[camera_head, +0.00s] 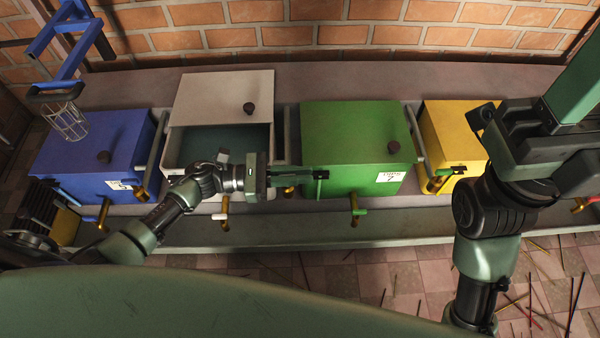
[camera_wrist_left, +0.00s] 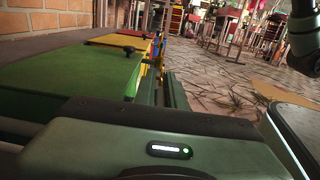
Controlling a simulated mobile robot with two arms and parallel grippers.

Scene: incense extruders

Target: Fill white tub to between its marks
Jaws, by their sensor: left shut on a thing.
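The white tub (camera_head: 168,152) stands between the blue and green tubs. Its white lid (camera_head: 215,95) with a dark knob covers the back part, and the front is open. Dark teal contents (camera_head: 222,143) show inside; I cannot make out any marks. A brass tap with a white handle (camera_head: 225,213) is on its front. My left gripper (camera_head: 318,176) reaches across in front of the white tub to the front of the green tub (camera_head: 345,140). It is shut on a small green handle (camera_head: 319,188). My right gripper (camera_head: 478,120) is by the yellow tub; its fingers are unclear.
The blue tub (camera_head: 90,150) is at left, the yellow tub (camera_head: 450,125) at right. A brass tap (camera_head: 354,209) is on the green tub's front. A wire basket (camera_head: 66,122) hangs over the blue tub. Thin sticks (camera_head: 400,290) litter the tiled floor.

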